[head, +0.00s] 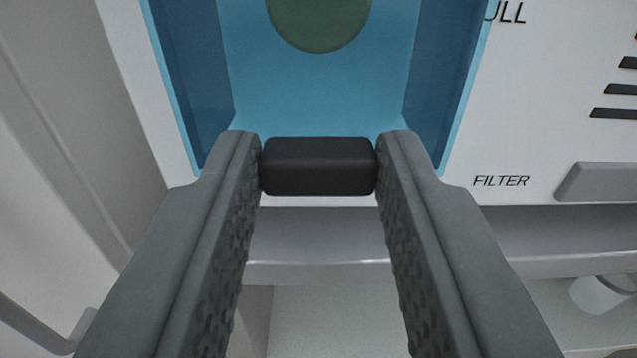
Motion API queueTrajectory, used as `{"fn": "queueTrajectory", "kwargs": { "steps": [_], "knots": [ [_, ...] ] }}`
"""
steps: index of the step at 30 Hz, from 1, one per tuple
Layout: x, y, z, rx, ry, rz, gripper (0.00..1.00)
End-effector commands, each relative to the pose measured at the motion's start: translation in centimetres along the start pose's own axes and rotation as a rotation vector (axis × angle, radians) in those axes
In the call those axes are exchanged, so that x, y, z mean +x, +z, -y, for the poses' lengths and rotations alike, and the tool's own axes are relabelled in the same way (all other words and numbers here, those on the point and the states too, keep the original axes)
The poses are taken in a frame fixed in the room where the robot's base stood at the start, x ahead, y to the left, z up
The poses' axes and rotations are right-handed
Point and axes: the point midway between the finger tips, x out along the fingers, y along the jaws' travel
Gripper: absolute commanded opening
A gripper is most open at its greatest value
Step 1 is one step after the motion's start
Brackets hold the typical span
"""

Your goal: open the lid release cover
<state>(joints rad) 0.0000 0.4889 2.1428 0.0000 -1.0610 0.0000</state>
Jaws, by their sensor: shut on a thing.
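My gripper (319,160) reaches forward from the bottom of the head view, its two grey textured fingers on either side of a black block-shaped handle (319,167). The fingertips touch the handle's left and right ends and are shut on it. Behind the handle is a blue recessed panel (320,95) with raised side walls, set in a white machine front. A dark green round spot (319,22) shows in the recess, cut off by the top edge. I cannot tell which of these parts is the lid release cover.
The white front (545,110) has a "FILTER" label, a partly cut label ending in "ULL", dark slots (622,113) and a grey bar (600,182) to the right. A grey ledge (330,250) runs below. A pale translucent object (602,294) sits at lower right.

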Motion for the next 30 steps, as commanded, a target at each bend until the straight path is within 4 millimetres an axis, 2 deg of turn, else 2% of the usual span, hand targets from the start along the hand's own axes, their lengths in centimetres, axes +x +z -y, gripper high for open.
{"fn": "queueTrajectory", "kwargs": {
  "steps": [13, 30],
  "knots": [
    [-1.1, -1.1, 0.0, 0.0, 0.0, 0.105, 0.0],
    [-3.8, -5.8, 0.0, 0.0, 0.0, 0.522, 0.0]
  ]
}}
